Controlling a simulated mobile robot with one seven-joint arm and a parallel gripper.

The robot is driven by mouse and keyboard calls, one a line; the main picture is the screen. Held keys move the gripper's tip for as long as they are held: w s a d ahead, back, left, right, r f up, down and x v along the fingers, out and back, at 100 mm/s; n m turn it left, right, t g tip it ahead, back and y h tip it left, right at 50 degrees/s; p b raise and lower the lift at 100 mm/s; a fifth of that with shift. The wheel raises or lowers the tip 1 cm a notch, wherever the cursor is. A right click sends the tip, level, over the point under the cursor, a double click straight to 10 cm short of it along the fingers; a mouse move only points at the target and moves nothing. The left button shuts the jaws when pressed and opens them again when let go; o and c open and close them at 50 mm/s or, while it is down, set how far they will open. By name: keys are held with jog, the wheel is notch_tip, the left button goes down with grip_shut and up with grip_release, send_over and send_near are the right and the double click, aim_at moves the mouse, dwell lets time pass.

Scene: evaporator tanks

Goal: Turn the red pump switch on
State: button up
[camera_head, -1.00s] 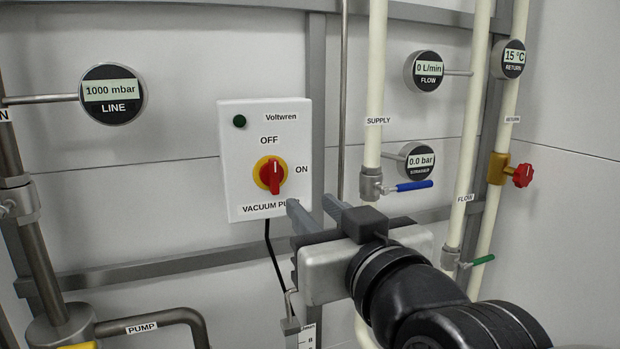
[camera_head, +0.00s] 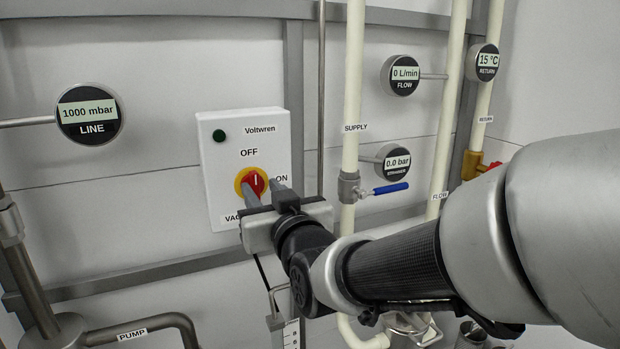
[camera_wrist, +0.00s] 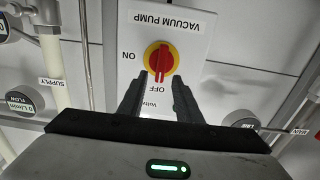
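The red pump switch (camera_head: 257,180) sits on a yellow disc on the white Voltwren box (camera_head: 220,160). Its handle stands upright, in line with the OFF label above it; ON is to its right. My gripper (camera_head: 264,189) is open in front of the switch and partly hides its lower part and the box's bottom label. In the wrist view, upside down, the red switch (camera_wrist: 159,60) shows beyond the two spread fingers of my gripper (camera_wrist: 160,78), roughly centred between them. I cannot tell whether a finger touches it.
A round green lamp (camera_head: 219,135) is at the box's upper left. To the right are the supply pipe (camera_head: 353,80) and its blue-handled valve (camera_head: 388,189). The LINE gauge (camera_head: 88,113) reads 1000 mbar at left. A pump pipe (camera_head: 150,323) runs below.

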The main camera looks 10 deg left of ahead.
aim_at(256, 182)
jog(key=shift+x, duration=1.55)
jog(key=shift+c, duration=0.2)
grip_shut()
